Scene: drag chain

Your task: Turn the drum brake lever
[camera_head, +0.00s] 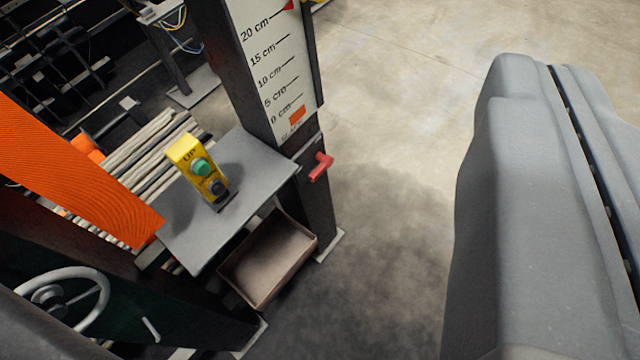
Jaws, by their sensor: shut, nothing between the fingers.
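A small red lever (321,166) sticks out from the side of the dark post (318,205), just below its scale. It is the only red handle in view and looks like the brake lever, though no label confirms this. A short white rod (151,329) shows at the lower left beside a grey handwheel (62,300); its function I cannot tell. My gripper (552,68) fills the right side as a large grey body with a narrow dark seam. It is shut and empty, to the right of the red lever and apart from it.
A grey shelf (250,165) carries a yellow button box (187,155) with a green and a dark button. A brown open bin (265,262) sits below. An orange flange (70,160) and pale rolls (145,145) are left. The floor between post and gripper is clear.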

